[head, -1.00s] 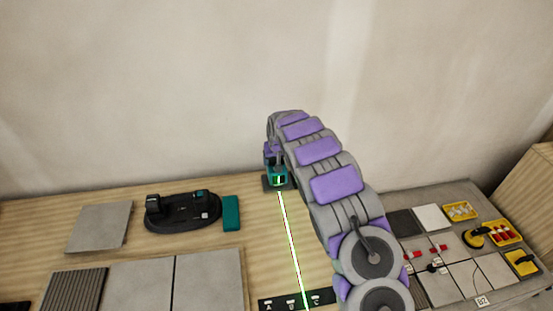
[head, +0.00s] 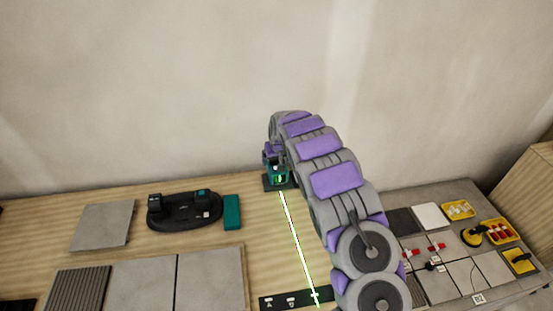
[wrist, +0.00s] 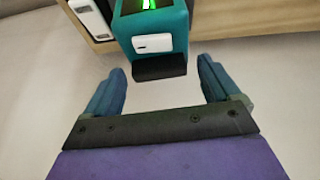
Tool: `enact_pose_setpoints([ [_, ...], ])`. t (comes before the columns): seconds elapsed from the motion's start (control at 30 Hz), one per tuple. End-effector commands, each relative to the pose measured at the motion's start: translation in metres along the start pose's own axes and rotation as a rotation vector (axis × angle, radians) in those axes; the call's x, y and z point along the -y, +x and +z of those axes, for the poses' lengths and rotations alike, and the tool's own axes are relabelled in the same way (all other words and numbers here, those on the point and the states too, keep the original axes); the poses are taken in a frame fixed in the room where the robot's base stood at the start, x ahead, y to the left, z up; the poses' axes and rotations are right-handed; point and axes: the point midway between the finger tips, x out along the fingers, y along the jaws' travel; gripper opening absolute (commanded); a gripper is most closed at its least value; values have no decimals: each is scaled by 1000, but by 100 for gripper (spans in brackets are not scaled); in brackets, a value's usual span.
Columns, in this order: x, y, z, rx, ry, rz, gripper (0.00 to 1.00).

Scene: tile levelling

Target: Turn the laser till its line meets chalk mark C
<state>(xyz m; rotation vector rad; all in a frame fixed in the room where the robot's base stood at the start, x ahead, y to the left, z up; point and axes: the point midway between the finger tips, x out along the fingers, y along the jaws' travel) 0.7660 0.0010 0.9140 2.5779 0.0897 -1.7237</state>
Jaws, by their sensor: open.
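The teal laser (head: 278,172) stands on the wooden bench near the wall, and its green line (head: 299,243) runs down to the black strip (head: 277,303) with the chalk marks. The line crosses the strip at its right part, over the spot of mark C (head: 316,296), whose letter is obscured by the glow. Marks A and B show to its left. In the wrist view the laser (wrist: 152,35) has a white panel and a dark lower part. My gripper (wrist: 162,78) is open, its blue fingers spread either side of the laser's dark end, with gaps on both sides.
A black cradle (head: 184,210) and a teal block (head: 231,212) lie left of the laser. Grey tiles (head: 210,278) fill the front left. A tiled side bench (head: 450,262) with yellow trays (head: 497,230) stands right, partly behind my arm.

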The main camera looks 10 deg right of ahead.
Motion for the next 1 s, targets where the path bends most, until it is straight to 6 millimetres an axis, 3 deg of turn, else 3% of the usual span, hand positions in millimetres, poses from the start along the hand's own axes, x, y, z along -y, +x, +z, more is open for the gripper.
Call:
enact_pose_setpoints([
  [0.23, 0, -31, 0, 1, 2, 0, 89],
  [0.8, 1, -145, -2, -1, -1, 0, 89],
  [1.0, 1, -164, -1, 2, 0, 0, 89],
])
